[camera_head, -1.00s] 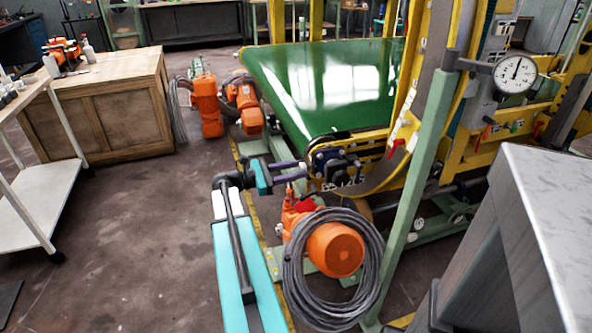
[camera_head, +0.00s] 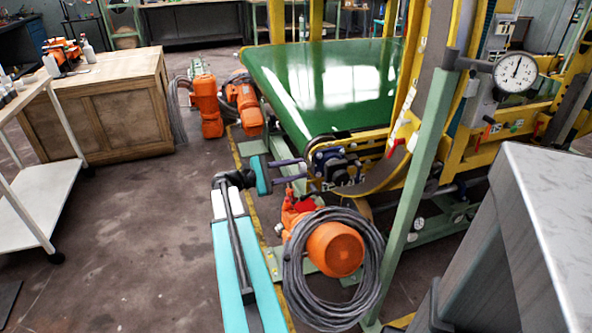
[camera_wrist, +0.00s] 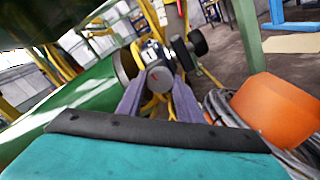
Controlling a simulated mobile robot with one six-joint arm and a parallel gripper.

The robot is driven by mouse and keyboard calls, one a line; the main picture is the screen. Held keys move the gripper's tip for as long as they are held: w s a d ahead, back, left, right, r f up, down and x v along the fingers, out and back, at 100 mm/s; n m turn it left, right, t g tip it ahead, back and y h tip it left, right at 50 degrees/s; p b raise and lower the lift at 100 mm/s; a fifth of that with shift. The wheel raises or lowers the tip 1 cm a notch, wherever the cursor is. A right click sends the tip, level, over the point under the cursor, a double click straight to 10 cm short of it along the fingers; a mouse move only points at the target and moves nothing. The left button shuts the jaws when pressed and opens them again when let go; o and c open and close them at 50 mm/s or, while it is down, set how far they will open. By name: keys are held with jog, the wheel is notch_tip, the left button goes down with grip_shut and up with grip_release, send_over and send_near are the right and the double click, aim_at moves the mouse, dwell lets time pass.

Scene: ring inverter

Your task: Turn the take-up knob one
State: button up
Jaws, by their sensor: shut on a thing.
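The take-up knob is a grey round end with a small red mark, seen between my fingers in the wrist view (camera_wrist: 160,77). It sits on the dark mechanism (camera_head: 338,167) at the near corner of the green belt. My gripper (camera_head: 303,169) reaches it from the left with two purple fingers. In the wrist view my gripper (camera_wrist: 158,88) has one finger on each side of the knob and is shut on it. In the head view the knob is small and partly hidden by the fingers, and its turn angle cannot be read.
The green belt (camera_head: 325,75) lies behind the knob. An orange motor (camera_head: 335,248) with a coiled grey cable (camera_head: 297,290) stands just below my gripper. A green post (camera_head: 425,170) with a dial gauge (camera_head: 515,72) rises at right. Open floor (camera_head: 130,220) lies left.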

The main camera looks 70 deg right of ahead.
jog(key=o, duration=1)
jog(key=shift+o, duration=0.2)
jog(key=v, duration=1.3)
jog(key=shift+w+a+p, duration=0.25)
jog(key=shift+w+p, duration=0.05)
jog(key=shift+p, duration=0.1)
jog(key=shift+r, duration=0.1)
